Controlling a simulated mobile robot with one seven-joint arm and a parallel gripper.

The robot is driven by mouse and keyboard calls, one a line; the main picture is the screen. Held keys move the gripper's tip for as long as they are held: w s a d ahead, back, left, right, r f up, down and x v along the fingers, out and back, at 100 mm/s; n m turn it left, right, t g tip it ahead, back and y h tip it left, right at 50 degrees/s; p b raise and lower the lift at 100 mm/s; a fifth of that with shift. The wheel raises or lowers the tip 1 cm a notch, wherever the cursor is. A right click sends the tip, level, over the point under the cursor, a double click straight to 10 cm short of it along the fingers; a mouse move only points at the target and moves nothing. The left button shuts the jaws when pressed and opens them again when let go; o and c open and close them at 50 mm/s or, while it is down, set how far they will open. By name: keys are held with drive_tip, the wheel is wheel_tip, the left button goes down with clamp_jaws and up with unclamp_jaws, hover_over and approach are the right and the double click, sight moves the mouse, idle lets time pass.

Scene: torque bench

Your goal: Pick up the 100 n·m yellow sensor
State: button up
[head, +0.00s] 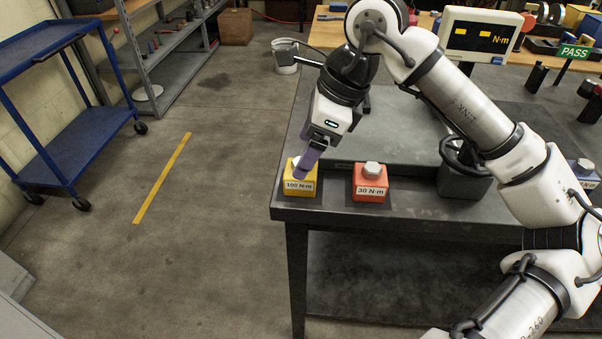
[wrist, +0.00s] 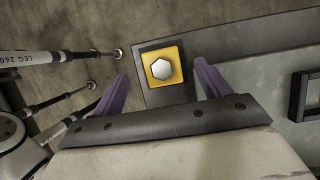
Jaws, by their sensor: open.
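The yellow 100 N·m sensor (head: 300,184) is a small block with a hex head on top. It sits at the front left corner of the dark bench (head: 420,207). In the wrist view the yellow sensor (wrist: 173,54) shows from above, with its silver hex head between and beyond the two purple fingers. My gripper (head: 306,163) points down over the sensor in the head view, and its fingers hide part of the sensor's top. In the wrist view my gripper (wrist: 160,82) is open and empty, with the fingers apart on either side of the sensor.
A red 30 N·m sensor (head: 370,184) stands to the right on the bench. A blue sensor (head: 584,172) is at the far right. A grey block (head: 400,135) lies behind them. A display (head: 481,34) reading N·m and a green PASS sign (head: 574,52) stand farther back.

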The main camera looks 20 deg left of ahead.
drive_tip(key=x, duration=0.3)
drive_tip(key=p+x, duration=0.1)
drive_tip(key=shift+w+d+f, duration=0.1)
drive_tip(key=shift+d+f, duration=0.1)
drive_tip(key=shift+f, duration=0.3)
drive_tip(key=shift+r, duration=0.1)
clamp_jaws()
